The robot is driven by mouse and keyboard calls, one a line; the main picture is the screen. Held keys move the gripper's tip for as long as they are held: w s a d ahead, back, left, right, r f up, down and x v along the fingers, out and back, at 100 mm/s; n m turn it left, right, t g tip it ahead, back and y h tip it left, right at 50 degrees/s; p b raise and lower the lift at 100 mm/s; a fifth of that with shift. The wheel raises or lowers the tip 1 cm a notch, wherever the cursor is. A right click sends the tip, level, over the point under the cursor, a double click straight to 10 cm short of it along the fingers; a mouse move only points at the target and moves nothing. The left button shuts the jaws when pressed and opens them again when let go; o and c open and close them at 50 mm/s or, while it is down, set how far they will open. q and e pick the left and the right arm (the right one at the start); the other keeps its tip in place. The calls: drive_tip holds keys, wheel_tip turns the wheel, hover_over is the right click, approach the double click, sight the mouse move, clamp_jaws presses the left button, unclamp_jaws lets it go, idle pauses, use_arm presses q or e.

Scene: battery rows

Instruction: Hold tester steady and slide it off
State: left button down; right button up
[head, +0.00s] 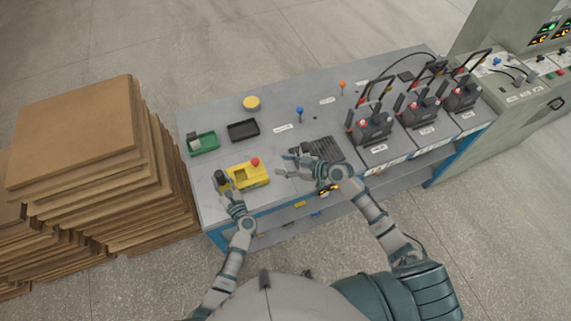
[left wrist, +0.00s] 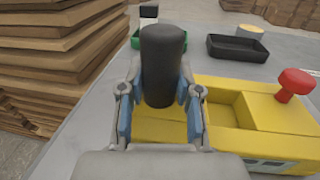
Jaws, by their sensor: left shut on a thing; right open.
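The yellow box (head: 250,177) with a red button (head: 255,161) sits on the bench's near left part; I take it for the tester. A black upright cylinder (left wrist: 162,65) rises at its left end. My left gripper (head: 226,193) is shut on this cylinder, with one finger on each side in the left wrist view. The box's top has an open recess (left wrist: 215,113) right of the fingers. My right gripper (head: 282,165) is open and empty, just right of the box. I cannot tell if it touches the box.
A green tray (head: 204,150), a black tray (head: 243,139) and a yellow round thing (head: 251,103) lie behind. A dark ribbed pad (head: 325,146) and several black batteries (head: 372,128) stand to the right. Stacked cardboard (head: 90,150) borders the bench on the left.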

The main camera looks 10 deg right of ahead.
idle(0.3)
use_arm(q)
drive_tip(key=c, duration=0.7)
unclamp_jaws()
drive_tip(key=v, duration=1.2)
drive_tip(key=shift+d, duration=0.1)
